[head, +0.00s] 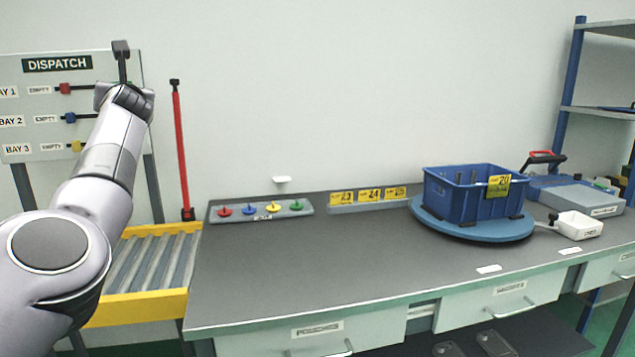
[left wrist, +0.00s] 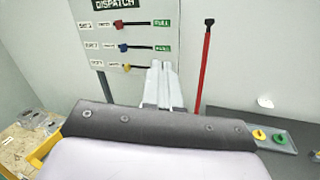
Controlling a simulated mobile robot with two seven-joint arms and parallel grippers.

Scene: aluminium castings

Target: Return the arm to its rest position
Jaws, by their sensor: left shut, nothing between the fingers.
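My left arm comes in from the left in the head view and reaches up in front of the dispatch board (head: 22,75). My left gripper (head: 122,62) is at its upper end, pointing up, near the board's right edge. In the left wrist view the fingers (left wrist: 158,85) are together with nothing between them, and appear below the board (left wrist: 125,15). The board carries a red, a blue and a yellow knob beside labels for several bays. Whether the fingers touch the board cannot be told. My right gripper is not in view.
A red post (head: 180,150) stands right of the arm. A yellow-edged roller conveyor (head: 140,307) lies below. The grey bench (head: 300,270) is mostly clear. A blue crate (head: 460,205) sits on a round blue turntable (head: 470,232). A white tray (head: 580,226) is farther right.

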